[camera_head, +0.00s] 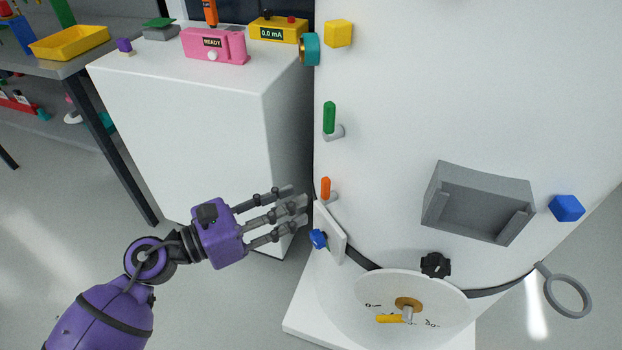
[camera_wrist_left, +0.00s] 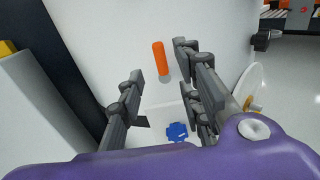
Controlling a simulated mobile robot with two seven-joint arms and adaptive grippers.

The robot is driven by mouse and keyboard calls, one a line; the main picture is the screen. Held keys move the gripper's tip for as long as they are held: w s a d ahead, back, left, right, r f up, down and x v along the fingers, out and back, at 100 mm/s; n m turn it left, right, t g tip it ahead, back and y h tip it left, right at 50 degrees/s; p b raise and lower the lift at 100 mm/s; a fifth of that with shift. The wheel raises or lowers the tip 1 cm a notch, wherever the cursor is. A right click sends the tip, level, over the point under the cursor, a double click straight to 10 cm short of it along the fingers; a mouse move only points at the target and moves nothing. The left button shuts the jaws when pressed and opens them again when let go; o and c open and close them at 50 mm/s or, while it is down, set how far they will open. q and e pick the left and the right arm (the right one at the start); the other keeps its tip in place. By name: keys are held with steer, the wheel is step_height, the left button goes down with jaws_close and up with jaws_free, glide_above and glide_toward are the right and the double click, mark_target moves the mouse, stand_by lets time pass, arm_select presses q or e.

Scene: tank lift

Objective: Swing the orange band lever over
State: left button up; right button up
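The orange lever (camera_head: 325,188) is a short upright orange handle on a small grey mount, on the lower left side of the white tank (camera_head: 400,110). It also shows in the left wrist view (camera_wrist_left: 160,58), beyond the fingertips and between the finger rows. My left gripper (camera_head: 298,206) is open and empty, its grey fingers extended toward the tank. Its fingertips are just left of the lever, and I see no contact. A black band (camera_head: 485,292) runs round the tank's lower part. My right gripper is not in view.
A pale plate (camera_head: 330,233) with a blue knob (camera_head: 318,239) sits just below the lever. A green lever (camera_head: 329,117) is above it. A white cabinet (camera_head: 190,130) stands left of the tank. A grey bracket (camera_head: 481,205) and a grey ring (camera_head: 567,297) are farther right.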

mark_target(322, 188)
arm_select(q)
steer(key=shift+x, duration=1.1)
steer(key=x, duration=0.4)
steer(key=shift+w+d+p, duration=0.3)
steer(key=shift+d, duration=0.3)
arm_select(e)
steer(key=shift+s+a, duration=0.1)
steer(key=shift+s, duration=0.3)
arm_select(q)
steer(key=c, duration=0.8)
jaws_close()
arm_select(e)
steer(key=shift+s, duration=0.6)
